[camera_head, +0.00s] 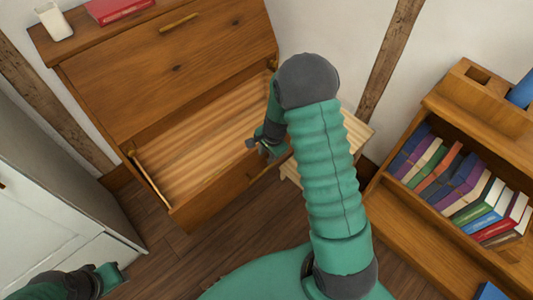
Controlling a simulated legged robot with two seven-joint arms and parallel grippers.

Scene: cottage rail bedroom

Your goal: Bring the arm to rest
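My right arm (328,175), green with dark grey joints, rises from the lower right and bends down at the elbow. Its gripper (262,150) is at the right end of the pulled-out wooden drawer (205,148), near the drawer's front corner. The gripper is small and partly hidden by the arm, so I cannot tell its opening or whether it touches the drawer. My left gripper (110,278) is at the bottom left, low in front of the white cabinet. Its opening is unclear and nothing is visible in it.
The wooden dresser (170,75) bears a red book (115,8) and a white object (54,22) on top. The drawer looks empty. A bookshelf (400,225) with several books stands at right, a pale wooden stool (355,135) behind my arm. A white cabinet (50,205) stands at left.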

